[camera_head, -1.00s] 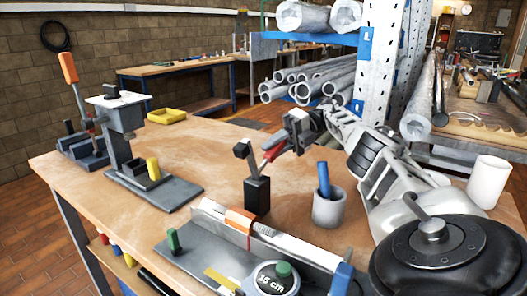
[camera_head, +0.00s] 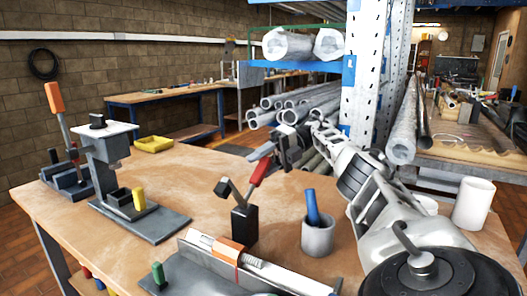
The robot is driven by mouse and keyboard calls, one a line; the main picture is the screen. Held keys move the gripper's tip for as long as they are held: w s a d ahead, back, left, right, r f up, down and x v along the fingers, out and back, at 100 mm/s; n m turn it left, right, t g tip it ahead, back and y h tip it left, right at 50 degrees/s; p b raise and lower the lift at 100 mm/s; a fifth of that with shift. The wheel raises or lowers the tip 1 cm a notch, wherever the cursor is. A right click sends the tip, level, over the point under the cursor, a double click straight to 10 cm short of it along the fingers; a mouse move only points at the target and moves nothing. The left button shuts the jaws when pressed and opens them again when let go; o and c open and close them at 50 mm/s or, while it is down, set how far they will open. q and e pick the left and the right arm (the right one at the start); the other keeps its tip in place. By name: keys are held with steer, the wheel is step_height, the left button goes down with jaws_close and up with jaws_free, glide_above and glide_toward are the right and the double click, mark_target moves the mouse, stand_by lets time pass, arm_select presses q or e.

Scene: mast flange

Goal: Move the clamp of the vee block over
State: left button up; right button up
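A small black block (camera_head: 244,224) stands on the wooden bench near the middle. I take it as the vee block. A tilting clamp is on top, with a dark square head (camera_head: 223,188) leaning left and a red handle (camera_head: 259,172) slanting up to the right. My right gripper (camera_head: 271,157) reaches in from the right and appears shut on the upper end of the red handle, though its fingers partly hide the contact. The clamp head is raised off the block. My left gripper is not in view.
A grey cup with a blue tool (camera_head: 318,236) stands right of the block. A long metal channel with an orange band (camera_head: 229,252) lies in front. A fixture (camera_head: 139,216) and an orange-handled lever (camera_head: 55,98) stand left. Bench between fixture and block is clear.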

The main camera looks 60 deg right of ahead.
arm_select(q)
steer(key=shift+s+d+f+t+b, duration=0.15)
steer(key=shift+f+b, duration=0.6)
steer(key=shift+b, duration=0.95)
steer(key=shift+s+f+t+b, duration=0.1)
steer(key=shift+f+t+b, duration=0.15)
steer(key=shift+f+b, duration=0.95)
arm_select(e)
steer(key=s+a+r, duration=0.8)
steer(key=a+r, duration=0.2)
steer(key=a, duration=0.1)
steer(key=shift+s+a+b, duration=0.15)
steer(key=shift+s+b, duration=0.05)
steer(key=shift+b, duration=0.25)
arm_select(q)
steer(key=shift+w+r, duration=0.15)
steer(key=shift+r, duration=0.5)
